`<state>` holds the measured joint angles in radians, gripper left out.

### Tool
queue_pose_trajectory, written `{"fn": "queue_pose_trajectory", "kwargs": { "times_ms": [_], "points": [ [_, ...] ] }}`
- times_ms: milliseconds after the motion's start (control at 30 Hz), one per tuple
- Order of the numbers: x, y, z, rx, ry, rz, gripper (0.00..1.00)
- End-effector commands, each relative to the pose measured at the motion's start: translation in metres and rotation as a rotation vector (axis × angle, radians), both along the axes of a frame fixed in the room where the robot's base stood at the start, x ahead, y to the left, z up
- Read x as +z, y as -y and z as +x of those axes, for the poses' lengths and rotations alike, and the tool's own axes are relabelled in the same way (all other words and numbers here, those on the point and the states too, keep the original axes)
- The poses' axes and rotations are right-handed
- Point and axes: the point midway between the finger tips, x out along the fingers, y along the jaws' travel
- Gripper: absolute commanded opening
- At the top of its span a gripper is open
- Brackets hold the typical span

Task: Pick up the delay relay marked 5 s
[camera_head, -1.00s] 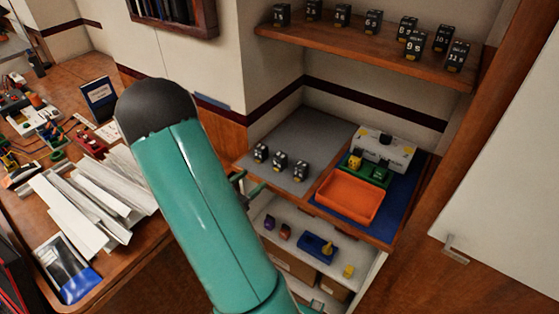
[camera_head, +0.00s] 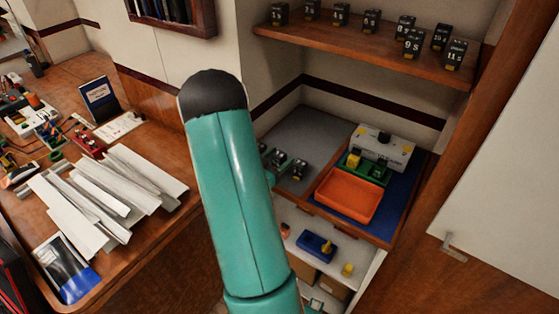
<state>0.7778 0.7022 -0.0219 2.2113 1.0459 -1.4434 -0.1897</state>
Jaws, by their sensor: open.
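Several small black delay relays with white markings stand on the upper wooden shelf. One (camera_head: 372,20) near the shelf's middle has a mark that I cannot read surely; another (camera_head: 413,43) reads 9 s. More black relays (camera_head: 299,169) stand on the grey mat (camera_head: 305,135) below, their marks too small to read and one partly covered by my arm. I cannot tell which relay is marked 5 s. My teal arm rises through the middle of the view. My gripper is hidden behind it; only a small teal part shows at the arm's right edge.
An orange tray (camera_head: 349,195) and a white box (camera_head: 384,146) with a green base (camera_head: 374,171) in front stand on a blue mat right of the grey mat. A lower shelf holds a blue holder (camera_head: 315,244). A pale door panel stands at right.

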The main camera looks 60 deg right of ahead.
Motion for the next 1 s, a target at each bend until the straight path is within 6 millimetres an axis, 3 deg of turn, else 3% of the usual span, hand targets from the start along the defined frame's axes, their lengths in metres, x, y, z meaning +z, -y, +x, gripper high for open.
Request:
{"fn": "queue_pose_trajectory", "kwargs": {
  "times_ms": [300,567,1000],
  "points": [
    [-0.0001,0.0075,-0.0013,0.002,0.000,0.001,0.58],
    [0.0000,0.0073,-0.0014,0.002,0.000,0.000,0.09],
    [0.0043,0.0093,-0.0014,0.002,0.001,-0.001,0.09]
  ]
}}
